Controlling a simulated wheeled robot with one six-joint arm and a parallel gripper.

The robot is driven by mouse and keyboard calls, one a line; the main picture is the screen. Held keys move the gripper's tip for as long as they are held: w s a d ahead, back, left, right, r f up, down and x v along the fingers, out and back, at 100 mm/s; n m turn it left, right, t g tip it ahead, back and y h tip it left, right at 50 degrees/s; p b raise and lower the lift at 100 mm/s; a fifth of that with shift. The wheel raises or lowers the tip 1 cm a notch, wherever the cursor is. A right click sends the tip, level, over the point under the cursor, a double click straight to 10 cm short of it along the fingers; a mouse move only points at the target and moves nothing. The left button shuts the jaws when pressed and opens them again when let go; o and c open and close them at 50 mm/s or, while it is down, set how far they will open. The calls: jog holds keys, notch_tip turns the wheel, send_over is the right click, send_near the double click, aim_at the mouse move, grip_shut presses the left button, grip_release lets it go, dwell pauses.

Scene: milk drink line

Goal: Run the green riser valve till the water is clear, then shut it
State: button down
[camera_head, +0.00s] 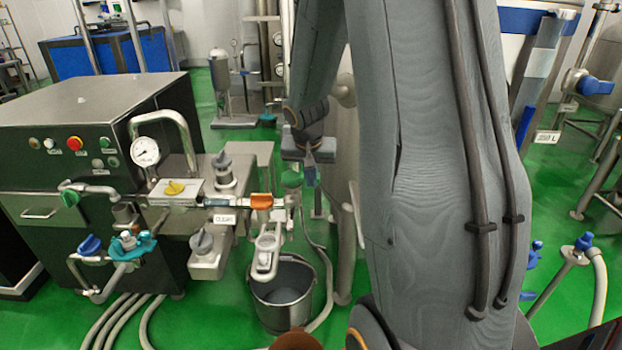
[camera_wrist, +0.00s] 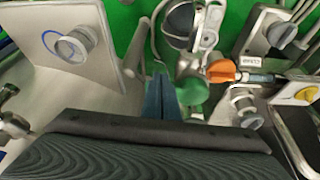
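The green riser valve knob (camera_head: 291,180) sits on the pipework to the right of the dark machine. It also shows in the wrist view (camera_wrist: 193,91). My gripper (camera_head: 310,178) is just right of the knob and apart from it. In the wrist view the blue fingertips (camera_wrist: 161,98) are together with nothing between them, left of the knob. A metal spout (camera_head: 265,255) hangs over a steel bucket (camera_head: 287,318). I cannot make out a water stream or its colour. A short clear tube (camera_head: 221,202) lies in the line left of an orange handle (camera_head: 262,201).
A second green handle (camera_head: 70,198), a blue handle (camera_head: 90,244) and a teal valve (camera_head: 127,246) are on the machine's front. A yellow knob (camera_head: 174,188) and a gauge (camera_head: 145,151) are close by. Hoses (camera_head: 120,318) lie on the green floor.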

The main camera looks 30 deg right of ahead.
jog(key=s+a+r+b, duration=0.2)
jog(key=s+a+r, duration=0.2)
jog(key=r, duration=0.5)
jog(key=shift+s+r+b, duration=0.15)
jog(key=shift+s+b, duration=0.25)
jog(key=shift+s, duration=0.85)
